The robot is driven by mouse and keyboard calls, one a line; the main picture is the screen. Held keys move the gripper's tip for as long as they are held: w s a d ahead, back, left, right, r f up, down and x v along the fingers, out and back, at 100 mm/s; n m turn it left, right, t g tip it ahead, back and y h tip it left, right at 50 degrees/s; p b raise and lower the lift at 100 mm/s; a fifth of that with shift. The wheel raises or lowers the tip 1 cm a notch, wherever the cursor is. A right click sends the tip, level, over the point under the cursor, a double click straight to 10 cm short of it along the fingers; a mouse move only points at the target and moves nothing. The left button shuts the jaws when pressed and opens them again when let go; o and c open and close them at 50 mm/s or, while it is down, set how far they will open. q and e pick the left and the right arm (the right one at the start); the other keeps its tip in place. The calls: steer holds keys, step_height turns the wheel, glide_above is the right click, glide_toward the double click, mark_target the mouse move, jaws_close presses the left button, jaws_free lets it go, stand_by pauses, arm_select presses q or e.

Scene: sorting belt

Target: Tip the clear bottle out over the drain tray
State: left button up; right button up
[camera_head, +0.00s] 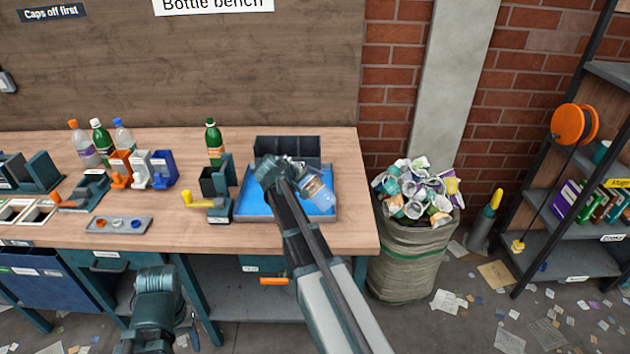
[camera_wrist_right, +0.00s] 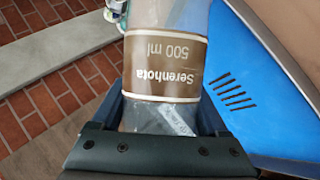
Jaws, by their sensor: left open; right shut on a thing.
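The clear bottle (camera_head: 320,192) is tilted over the blue drain tray (camera_head: 252,205) in the head view. My right gripper (camera_head: 292,172) is shut on it. In the right wrist view the bottle (camera_wrist_right: 165,65) lies between the fingers, with a brown label reading Serenhota 500 ml upside down. Its far end is cut off by the frame's top; I cannot tell whether liquid is inside. The tray's slotted blue surface (camera_wrist_right: 265,60) shows at right there. My left gripper (camera_head: 156,278) is open in front of the bench, low and away from the bottle.
A black divided bin (camera_head: 288,148) stands behind the tray. A green bottle (camera_head: 213,142) and several others stand on the bench to the left, near coloured holders and a small cap tray (camera_head: 118,224). A full waste sack (camera_head: 408,255) stands right of the bench.

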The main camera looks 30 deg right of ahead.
steer(key=w+r+m+t, duration=0.1)
steer(key=w+a+t+y, duration=0.1)
steer(key=w+r+m+t, duration=0.1)
steer(key=shift+w+a+r+m+y+p, duration=0.3)
steer(key=shift+r+p, duration=0.05)
steer(key=shift+p, duration=0.05)
arm_select(q)
steer(key=shift+f+b, duration=1.2)
steer(key=shift+b, duration=0.85)
arm_select(e)
steer(key=w+a+m+t, duration=0.2)
steer(key=w+m+t, duration=0.1)
steer(key=w+t, duration=0.2)
steer(key=shift+w+a+r+y, duration=0.25)
steer(key=shift+w+r+y, duration=0.05)
steer(key=shift+w+r, duration=0.15)
steer(key=shift+s, duration=0.1)
